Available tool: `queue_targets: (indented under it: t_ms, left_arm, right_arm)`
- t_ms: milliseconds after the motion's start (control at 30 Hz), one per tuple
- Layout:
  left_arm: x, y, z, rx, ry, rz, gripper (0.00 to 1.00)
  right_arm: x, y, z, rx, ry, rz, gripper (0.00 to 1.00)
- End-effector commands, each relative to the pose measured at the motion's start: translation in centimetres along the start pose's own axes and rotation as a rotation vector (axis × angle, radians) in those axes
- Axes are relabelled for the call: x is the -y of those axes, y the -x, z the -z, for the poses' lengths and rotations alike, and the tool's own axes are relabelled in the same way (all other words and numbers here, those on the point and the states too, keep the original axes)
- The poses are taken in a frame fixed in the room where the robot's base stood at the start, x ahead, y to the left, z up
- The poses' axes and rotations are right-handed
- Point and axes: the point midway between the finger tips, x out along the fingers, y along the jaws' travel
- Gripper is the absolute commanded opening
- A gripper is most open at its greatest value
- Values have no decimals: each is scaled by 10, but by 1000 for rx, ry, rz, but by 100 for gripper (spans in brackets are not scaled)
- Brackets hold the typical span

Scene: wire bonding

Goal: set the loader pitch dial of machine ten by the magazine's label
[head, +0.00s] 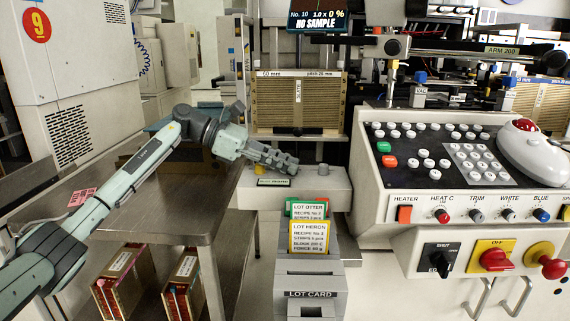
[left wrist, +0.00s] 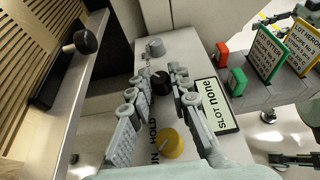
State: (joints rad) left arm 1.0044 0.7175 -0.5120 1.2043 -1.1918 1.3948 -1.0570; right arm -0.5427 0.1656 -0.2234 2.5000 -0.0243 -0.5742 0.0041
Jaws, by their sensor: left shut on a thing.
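My left gripper (head: 290,162) reaches over the grey loader box (head: 338,190) below the magazine. In the left wrist view my left gripper (left wrist: 161,78) has its fingers on both sides of a black knob (left wrist: 160,84) and is shut on it. The fingers hide the black knob in the head view, and no dial scale is readable. My right gripper is not seen.
A "SLOT none" plate (left wrist: 212,105) lies close beside the fingers. Lot cards (head: 313,235) stand in a grey holder in front. The control console (head: 440,210) is to the right, a steel table (head: 120,215) to the left. The No. 10 screen (head: 318,20) reads NO SAMPLE.

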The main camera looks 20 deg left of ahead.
Motion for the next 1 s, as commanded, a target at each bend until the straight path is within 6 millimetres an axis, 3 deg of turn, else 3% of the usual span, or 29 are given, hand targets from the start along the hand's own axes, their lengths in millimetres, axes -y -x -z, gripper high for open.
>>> queue_targets:
  t_ms: [333, 367, 500, 833, 1000]
  left_arm:
    - [0, 0, 2, -3, 1, 3, 0]
    - [0, 0, 2, -3, 1, 3, 22]
    - [0, 0, 1, -3, 1, 2, 40]
    - [0, 2, 1, -1, 0, 0, 40]
    - [-1, 24, 0, -1, 0, -2, 40]
  right_arm:
    - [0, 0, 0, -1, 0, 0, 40]
    - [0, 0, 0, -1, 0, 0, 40]
    - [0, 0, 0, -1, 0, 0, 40]
    - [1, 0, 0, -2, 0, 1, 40]
    - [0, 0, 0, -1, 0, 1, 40]
